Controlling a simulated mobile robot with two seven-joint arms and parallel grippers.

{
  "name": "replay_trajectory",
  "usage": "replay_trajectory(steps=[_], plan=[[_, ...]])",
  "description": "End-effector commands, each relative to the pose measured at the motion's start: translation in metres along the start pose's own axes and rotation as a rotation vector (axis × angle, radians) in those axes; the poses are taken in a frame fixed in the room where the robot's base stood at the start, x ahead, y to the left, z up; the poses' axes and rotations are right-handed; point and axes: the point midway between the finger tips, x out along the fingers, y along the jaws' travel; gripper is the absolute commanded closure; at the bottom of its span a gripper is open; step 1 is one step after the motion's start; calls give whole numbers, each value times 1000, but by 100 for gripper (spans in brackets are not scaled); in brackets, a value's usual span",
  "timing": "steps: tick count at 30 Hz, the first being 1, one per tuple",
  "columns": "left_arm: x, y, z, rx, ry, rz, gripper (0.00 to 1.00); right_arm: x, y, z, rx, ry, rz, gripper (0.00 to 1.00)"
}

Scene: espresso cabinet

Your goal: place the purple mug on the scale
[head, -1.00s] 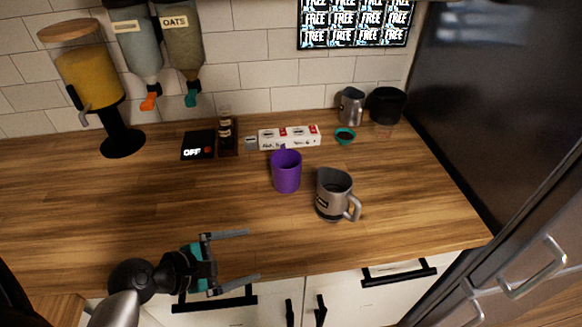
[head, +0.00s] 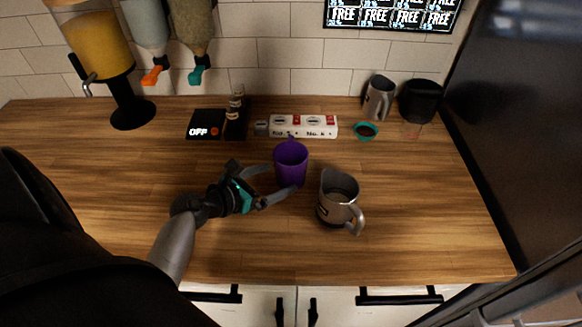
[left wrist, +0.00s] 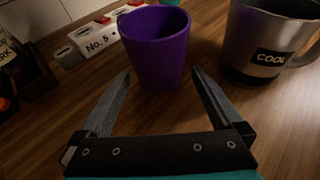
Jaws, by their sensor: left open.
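The purple mug (head: 291,164) stands upright on the wooden counter, near its middle. It also shows in the left wrist view (left wrist: 156,48), just ahead of the spread fingers. My left gripper (head: 281,185) is open and empty, its fingertips close to the mug's left and near sides; I cannot tell whether they touch it. In the left wrist view my left gripper (left wrist: 160,85) points at the mug's lower part. A flat black device reading "OFF" (head: 205,121), which looks like the scale, lies at the back left with nothing on it. My right gripper is not in view.
A steel pitcher (head: 338,199) stands close right of the mug, labelled "COOL" in the left wrist view (left wrist: 266,45). Behind are a white numbered strip (head: 303,126), a dark bottle (head: 236,116), a small teal cup (head: 365,131) and another pitcher (head: 379,98).

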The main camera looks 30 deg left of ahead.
Motion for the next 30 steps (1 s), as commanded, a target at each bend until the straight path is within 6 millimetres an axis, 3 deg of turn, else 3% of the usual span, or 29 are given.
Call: replay_trajectory(steps=[6,18,27,30], plan=[[15,0,0,1,0,-1,0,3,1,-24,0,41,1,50],[62,1,-2,0,1,-1,0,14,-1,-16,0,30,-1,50],[66,2,-1,1,2,0,0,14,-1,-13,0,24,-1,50],[66,1,-1,1,2,0,10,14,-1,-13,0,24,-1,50]])
